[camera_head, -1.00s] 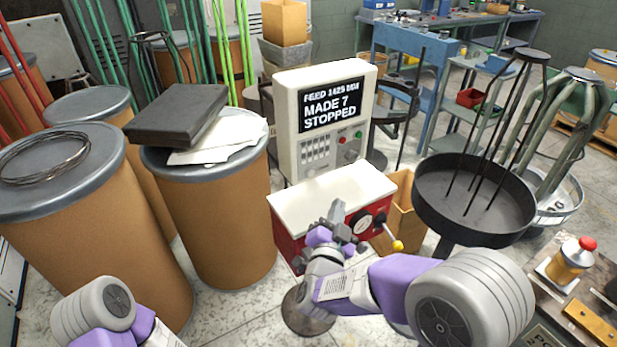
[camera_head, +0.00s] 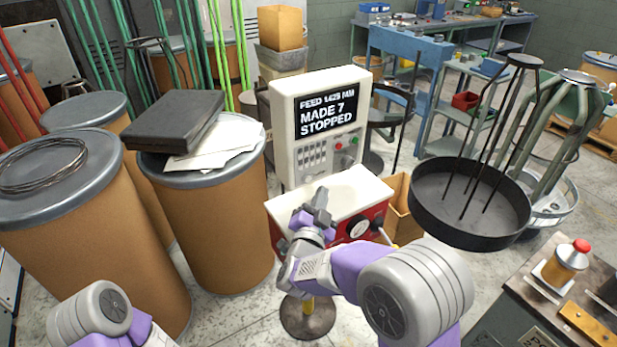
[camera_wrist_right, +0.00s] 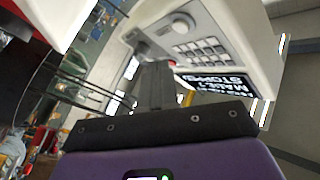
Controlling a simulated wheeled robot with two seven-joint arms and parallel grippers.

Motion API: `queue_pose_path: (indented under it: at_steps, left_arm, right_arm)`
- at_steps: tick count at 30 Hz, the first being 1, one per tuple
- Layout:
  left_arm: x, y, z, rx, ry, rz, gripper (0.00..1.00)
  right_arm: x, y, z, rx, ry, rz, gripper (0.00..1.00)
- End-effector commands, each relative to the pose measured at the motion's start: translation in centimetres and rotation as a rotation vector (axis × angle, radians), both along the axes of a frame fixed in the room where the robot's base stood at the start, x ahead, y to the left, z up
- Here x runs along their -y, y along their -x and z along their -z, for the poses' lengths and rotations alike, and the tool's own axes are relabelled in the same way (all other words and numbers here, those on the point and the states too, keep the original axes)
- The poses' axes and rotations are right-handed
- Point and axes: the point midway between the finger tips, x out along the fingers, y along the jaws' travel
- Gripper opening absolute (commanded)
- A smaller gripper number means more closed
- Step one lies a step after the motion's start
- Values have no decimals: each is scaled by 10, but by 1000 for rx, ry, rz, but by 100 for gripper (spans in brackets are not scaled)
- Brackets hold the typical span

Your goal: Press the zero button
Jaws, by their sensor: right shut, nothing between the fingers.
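The coiler's cream control box (camera_head: 288,135) has a dark screen (camera_head: 327,112) reading "MADE 7 STOPPED". I cannot read which one is marked zero. My right gripper (camera_head: 319,197) is shut and empty, in front of the panel over the cream top (camera_head: 355,190) of the red base. In the right wrist view the shut fingers (camera_wrist_right: 155,85) point toward the panel with its keys (camera_wrist_right: 200,46). My left gripper is out of view.
Brown drums (camera_head: 215,225) stand at the left, one carrying a black case (camera_head: 175,118). A round black tray with rods (camera_head: 470,205) stands at the right.

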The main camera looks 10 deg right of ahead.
Motion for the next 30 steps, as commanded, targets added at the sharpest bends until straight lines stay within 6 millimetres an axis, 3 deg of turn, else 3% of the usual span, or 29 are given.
queue_pose_path:
  at_steps: [9,30]
  left_arm:
    - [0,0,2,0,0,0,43]
    - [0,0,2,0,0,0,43]
  right_arm:
    - [-8,-23,0,0,0,0,0]
    - [-9,-25,0,0,0,0,0]
